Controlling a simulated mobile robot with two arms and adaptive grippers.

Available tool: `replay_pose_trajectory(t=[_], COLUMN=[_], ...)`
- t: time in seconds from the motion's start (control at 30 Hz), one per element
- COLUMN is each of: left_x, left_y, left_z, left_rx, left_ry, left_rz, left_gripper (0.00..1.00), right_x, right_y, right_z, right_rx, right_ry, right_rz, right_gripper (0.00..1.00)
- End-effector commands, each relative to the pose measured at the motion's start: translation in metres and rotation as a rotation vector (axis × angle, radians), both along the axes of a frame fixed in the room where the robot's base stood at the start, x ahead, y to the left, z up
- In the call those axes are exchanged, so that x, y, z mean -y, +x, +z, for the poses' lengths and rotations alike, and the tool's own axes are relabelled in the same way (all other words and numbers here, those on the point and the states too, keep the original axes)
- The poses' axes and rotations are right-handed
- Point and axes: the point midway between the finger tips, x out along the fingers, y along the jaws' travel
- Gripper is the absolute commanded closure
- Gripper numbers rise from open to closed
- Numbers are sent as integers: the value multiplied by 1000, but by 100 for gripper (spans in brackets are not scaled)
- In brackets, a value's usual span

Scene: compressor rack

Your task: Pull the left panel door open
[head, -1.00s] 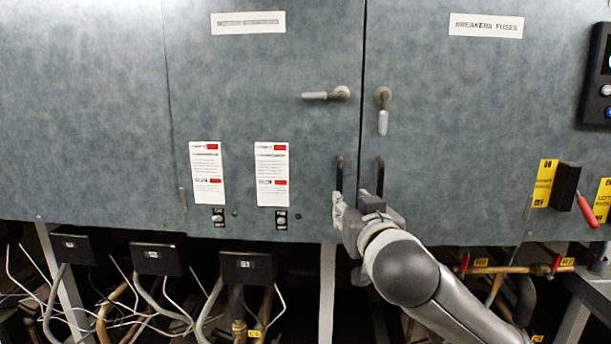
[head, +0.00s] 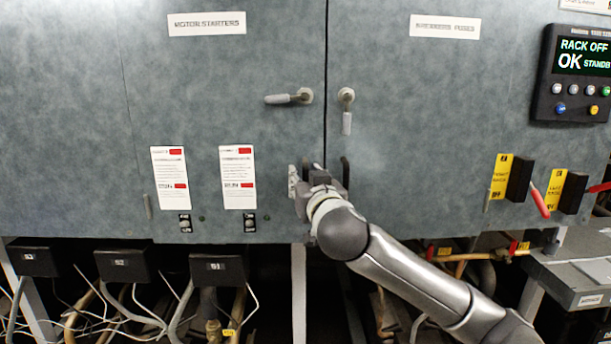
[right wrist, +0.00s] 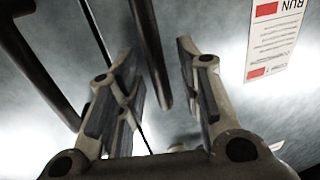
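The left panel door (head: 225,75), labelled MOTOR STARTERS, looks closed, its edge along the seam beside the right door. Its lever (head: 290,98) lies horizontal. My right gripper (head: 305,172) is at the door's lower right corner and largely hides its black pull handle in the head view. In the right wrist view the handle (right wrist: 152,52) runs between the two spread fingers (right wrist: 157,70), with gaps at both sides. My left gripper is not in view.
The right door (head: 430,110) has a vertical lever (head: 347,110) and its own black pull handle (head: 345,170), close beside my right gripper. Red-handled switches (head: 540,203) and a display panel (head: 578,72) are at the right. Black boxes and cables (head: 125,265) hang below.

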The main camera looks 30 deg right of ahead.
Motion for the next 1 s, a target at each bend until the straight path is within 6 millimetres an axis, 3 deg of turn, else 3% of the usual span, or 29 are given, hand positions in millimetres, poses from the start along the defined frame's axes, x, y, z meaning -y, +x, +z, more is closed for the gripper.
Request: replay_pose_trajectory(t=[0.27,0.53,1.0], left_x=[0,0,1], left_y=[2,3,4], left_z=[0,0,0], left_rx=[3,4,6], left_ry=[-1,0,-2], left_rz=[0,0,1], left_gripper=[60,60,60], right_x=[0,0,0], right_y=[2,1,1], right_z=[0,0,0], right_rx=[1,0,2], right_ry=[0,0,2], right_rz=[1,1,-15], right_gripper=[66,100,100])
